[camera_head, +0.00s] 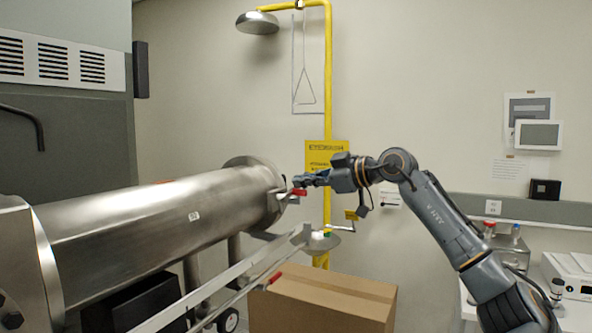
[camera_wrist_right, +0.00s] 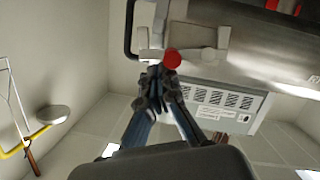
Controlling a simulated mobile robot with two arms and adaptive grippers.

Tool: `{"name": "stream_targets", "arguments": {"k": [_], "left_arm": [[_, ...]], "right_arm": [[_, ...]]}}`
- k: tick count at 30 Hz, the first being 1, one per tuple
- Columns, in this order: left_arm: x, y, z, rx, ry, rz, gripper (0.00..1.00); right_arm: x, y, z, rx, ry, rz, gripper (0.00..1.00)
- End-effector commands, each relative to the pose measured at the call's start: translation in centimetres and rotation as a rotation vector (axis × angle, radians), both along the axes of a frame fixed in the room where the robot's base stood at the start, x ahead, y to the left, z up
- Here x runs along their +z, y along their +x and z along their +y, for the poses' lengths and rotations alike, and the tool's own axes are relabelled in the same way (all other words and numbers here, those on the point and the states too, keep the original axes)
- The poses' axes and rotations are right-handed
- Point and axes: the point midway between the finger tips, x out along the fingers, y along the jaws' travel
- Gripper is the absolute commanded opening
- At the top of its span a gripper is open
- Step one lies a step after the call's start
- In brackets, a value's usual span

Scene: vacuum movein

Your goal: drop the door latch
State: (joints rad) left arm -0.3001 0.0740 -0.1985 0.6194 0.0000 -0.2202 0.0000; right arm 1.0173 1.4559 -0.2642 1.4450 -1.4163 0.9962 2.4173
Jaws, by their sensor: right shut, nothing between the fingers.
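A long steel cylinder (camera_head: 150,220) runs from the left to a round end flange (camera_head: 265,190) near the middle of the head view. A small red-ended piece (camera_head: 298,192), which looks like the door latch handle, sits at the right edge of this flange. Its round red end (camera_wrist_right: 172,59) shows in the right wrist view, just past my fingertips. My right gripper (camera_head: 306,181) is at the red piece, shut and empty. Its dark fingers (camera_wrist_right: 155,82) are close to the red end; whether they touch it I cannot tell. My left gripper is out of view.
Metal rails (camera_head: 222,284) slant below the cylinder toward the flange. A cardboard box (camera_head: 325,300) stands below them. A yellow eyewash and shower pipe (camera_head: 328,85) rises behind my gripper. A bench with instruments (camera_head: 572,275) is at right.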

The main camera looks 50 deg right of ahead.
Motion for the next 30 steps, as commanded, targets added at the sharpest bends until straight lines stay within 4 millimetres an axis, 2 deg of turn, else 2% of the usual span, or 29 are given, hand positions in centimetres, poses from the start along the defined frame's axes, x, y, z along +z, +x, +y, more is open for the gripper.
{"name": "stream_targets", "arguments": {"k": [5, 21, 30], "left_arm": [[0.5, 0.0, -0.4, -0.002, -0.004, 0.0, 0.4], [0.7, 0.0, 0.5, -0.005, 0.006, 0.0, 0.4], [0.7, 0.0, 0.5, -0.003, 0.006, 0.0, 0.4]], "right_arm": [[-0.7, 0.2, -0.5, 0.0, 0.129, 0.041, 0.0], [-2.3, 0.4, -0.9, 0.001, 0.121, 0.047, 0.0], [-2.5, 0.4, -0.8, 0.004, 0.12, 0.048, 0.0]]}}
